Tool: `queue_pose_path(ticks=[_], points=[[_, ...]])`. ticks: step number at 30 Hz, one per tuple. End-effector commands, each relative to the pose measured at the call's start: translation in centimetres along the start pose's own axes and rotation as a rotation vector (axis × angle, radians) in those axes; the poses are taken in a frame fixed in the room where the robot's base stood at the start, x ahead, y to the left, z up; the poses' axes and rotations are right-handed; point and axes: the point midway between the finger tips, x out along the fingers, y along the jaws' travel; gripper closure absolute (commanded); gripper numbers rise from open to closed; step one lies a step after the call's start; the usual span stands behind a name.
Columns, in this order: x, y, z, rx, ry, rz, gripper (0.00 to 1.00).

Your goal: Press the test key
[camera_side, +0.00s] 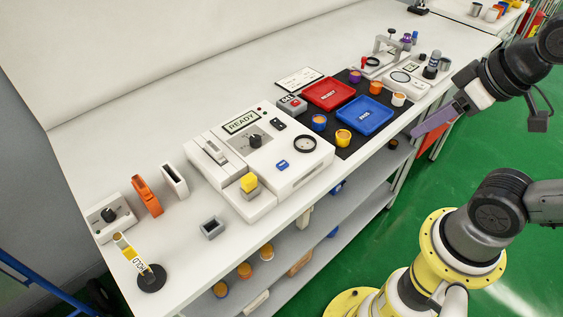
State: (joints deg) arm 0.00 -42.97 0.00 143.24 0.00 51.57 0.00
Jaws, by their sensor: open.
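A white tester unit (306,172) stands mid-bench, and its display (241,121) reads READY. A small blue key (282,164) with tiny light lettering sits on its front face; the lettering is too small to read surely. The unit also has a black knob (254,140), a black rocker switch (278,124) and a black ring (305,143). My gripper (420,130) is at the right, beyond the bench's front edge and well apart from the blue key. It is open, and nothing shows between its fingers.
Right of the unit, a black mat (345,92) bears a red tray (328,94), a blue tray (365,116) and several small pots. Bare bench lies behind the unit.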

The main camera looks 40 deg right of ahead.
Motion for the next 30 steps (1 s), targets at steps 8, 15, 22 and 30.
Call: queue_pose_path(ticks=[8,15,22,30], points=[[0.0,0.0,0.0,0.0,0.0,0.0,1.0],[0.0,0.0,0.0,0.0,0.0,0.0,1.0],[0.0,0.0,0.0,0.0,0.0,0.0,1.0],[0.0,0.0,0.0,0.0,0.0,0.0,1.0]])
